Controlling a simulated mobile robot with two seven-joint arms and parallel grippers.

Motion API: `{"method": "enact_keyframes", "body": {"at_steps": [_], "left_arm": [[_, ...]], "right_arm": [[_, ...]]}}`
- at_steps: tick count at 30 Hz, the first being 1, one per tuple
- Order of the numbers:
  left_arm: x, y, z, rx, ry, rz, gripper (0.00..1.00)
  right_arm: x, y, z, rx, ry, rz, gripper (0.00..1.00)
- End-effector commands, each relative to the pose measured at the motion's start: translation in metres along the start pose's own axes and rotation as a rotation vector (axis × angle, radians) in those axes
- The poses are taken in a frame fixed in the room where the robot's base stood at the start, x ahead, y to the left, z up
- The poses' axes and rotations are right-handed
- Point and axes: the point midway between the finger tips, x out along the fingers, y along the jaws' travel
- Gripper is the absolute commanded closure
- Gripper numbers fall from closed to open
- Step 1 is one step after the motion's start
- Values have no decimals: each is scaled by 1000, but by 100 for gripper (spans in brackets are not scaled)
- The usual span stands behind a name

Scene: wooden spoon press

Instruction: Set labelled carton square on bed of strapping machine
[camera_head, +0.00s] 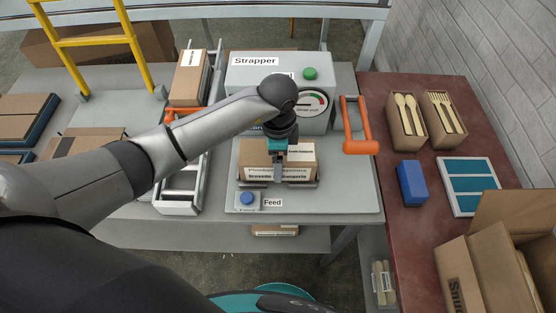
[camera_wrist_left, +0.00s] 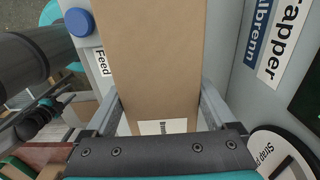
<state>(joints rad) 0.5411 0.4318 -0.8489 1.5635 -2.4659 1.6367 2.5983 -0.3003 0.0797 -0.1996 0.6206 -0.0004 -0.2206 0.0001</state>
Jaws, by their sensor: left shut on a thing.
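The labelled carton (camera_head: 250,158) is a brown box with white printed labels on its front and top. It is over the grey bed (camera_head: 234,205) of the strapping machine (camera_head: 240,75), in front of its dial. It looks about square to the bed; I cannot tell whether it rests fully on it. My left gripper (camera_head: 279,168) reaches down from above and is shut on the carton. In the left wrist view the carton (camera_wrist_left: 150,60) lies between the two fingers (camera_wrist_left: 158,90). The gripper hides part of the carton's top and front. My right gripper is not in view.
A blue button (camera_head: 247,198) marked Feed is at the bed's front left. An orange handle (camera_head: 360,128) stands to the right. A roller conveyor (camera_head: 180,185) with another carton (camera_head: 187,82) is to the left. The red-brown table at right holds utensil boxes (camera_head: 407,122) and a blue block (camera_head: 411,181).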

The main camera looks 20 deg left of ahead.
Motion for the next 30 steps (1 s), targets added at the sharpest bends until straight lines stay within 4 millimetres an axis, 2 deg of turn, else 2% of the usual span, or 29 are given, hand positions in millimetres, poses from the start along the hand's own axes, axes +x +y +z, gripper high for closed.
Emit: {"method": "enact_keyframes", "body": {"at_steps": [2, 13, 14, 16, 25, 30], "left_arm": [[9, 0, 0, 0, 0, -1, 88], [12, 0, 0, 0, 1, -2, 88], [12, 0, 0, 0, 0, -1, 8], [12, 0, 0, 0, 0, -1, 0], [8, 0, 0, 0, 0, -1, 0], [-15, -1, 0, 1, 2, -4, 0]], "right_arm": [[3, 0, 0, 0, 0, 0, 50], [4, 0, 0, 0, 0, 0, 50], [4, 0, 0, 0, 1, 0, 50], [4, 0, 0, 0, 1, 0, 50], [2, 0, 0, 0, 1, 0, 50], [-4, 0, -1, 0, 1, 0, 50]]}}
